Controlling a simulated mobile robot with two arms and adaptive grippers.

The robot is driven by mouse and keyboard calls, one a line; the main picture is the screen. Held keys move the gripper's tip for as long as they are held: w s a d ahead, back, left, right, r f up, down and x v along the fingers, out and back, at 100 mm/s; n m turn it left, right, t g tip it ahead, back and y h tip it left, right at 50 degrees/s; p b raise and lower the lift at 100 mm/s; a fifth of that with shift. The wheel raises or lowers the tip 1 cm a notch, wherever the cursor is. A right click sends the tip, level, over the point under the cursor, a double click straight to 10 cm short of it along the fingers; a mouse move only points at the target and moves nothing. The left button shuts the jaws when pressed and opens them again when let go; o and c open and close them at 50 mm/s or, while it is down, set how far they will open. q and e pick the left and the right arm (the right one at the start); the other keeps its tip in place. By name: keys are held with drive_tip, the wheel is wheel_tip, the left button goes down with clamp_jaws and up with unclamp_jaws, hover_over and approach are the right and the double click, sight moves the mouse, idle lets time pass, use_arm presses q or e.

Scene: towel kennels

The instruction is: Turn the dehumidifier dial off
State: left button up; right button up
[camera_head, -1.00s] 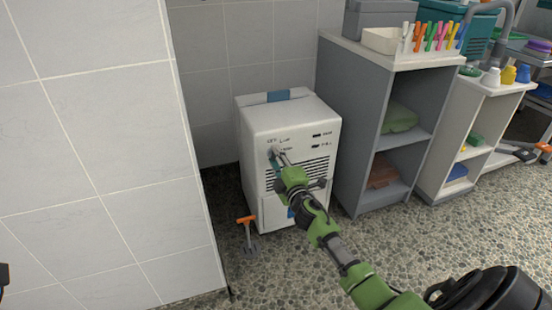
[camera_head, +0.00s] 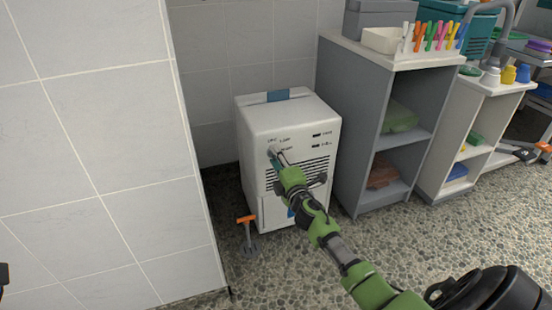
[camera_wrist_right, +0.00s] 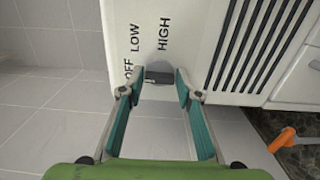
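The white dehumidifier (camera_head: 262,119) stands on the floor against the tiled wall, with its labelled panel facing me. In the right wrist view its small dark dial (camera_wrist_right: 159,77) sits below the printed words OFF, LOW and HIGH. My right gripper (camera_head: 275,155) is at the upper left of the front panel. In the right wrist view its two teal-padded fingers (camera_wrist_right: 160,88) are apart, with the dial between their tips; no firm contact on both sides shows. The fingers hide the dial in the head view. The dial's exact setting is hard to tell.
A grey shelf unit (camera_head: 345,125) stands close to the right of the dehumidifier. A tiled wall section (camera_head: 100,150) stands at the left. An orange-handled tool (camera_head: 247,228) is by the dehumidifier's lower left corner. The pebbled floor in front is mostly clear.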

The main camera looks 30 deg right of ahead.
drive_tip(key=shift+o, duration=0.5)
drive_tip(key=shift+s, duration=0.1)
drive_tip(key=v, duration=1.2)
